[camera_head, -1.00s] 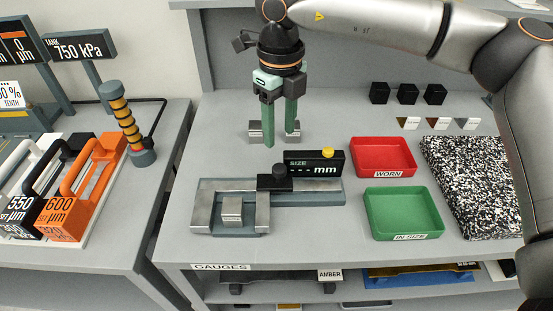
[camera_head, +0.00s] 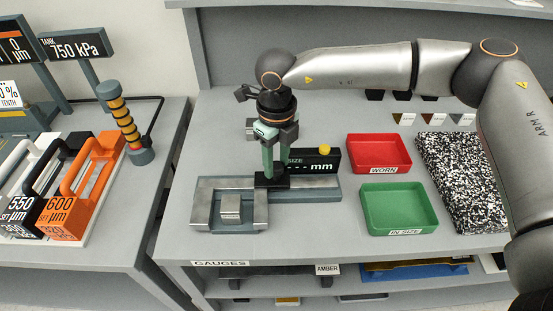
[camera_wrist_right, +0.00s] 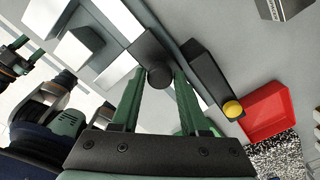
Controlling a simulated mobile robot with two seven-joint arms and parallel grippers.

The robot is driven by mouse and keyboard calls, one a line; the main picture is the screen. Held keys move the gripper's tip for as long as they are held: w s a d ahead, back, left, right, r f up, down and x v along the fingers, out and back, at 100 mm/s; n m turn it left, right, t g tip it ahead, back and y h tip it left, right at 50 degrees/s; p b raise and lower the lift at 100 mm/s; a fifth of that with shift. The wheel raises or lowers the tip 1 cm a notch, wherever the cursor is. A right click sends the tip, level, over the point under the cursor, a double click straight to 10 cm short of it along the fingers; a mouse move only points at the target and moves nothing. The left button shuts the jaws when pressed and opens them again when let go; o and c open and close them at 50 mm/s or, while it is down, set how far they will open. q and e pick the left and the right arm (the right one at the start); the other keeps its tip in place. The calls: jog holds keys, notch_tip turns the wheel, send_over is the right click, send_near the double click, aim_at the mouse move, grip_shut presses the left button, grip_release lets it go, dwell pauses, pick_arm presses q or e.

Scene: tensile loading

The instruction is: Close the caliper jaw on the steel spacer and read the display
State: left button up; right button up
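The caliper (camera_head: 306,192) lies on the bench, its steel jaws toward the left. The steel spacer (camera_head: 230,206) stands between the fixed jaw (camera_head: 203,207) and the sliding jaw (camera_head: 261,208), with gaps visible beside it. It also shows in the wrist view (camera_wrist_right: 80,46). My right gripper (camera_head: 276,172) points down over the slider. In the wrist view its green fingers stand on either side of the round black knob (camera_wrist_right: 160,76), apparently with small gaps. The display (camera_head: 318,164) shows dashes before "mm", partly hidden by the gripper.
A red WORN tray (camera_head: 379,170) and a green IN SIZE tray (camera_head: 421,231) stand right of the caliper, beside a speckled slab (camera_head: 465,195). Another steel block (camera_head: 250,126) sits behind my gripper. The bench front left of the trays is clear.

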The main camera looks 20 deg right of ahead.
grip_shut()
jog(key=b, duration=0.3)
send_over(253, 183)
jog(key=shift+d, duration=0.1)
jog(key=shift+o, duration=0.9)
grip_release()
jog(key=shift+r, duration=0.1)
notch_tip(253, 183, up, 12)
jog(key=shift+r+b, duration=0.2)
jog(key=shift+b, duration=0.15)
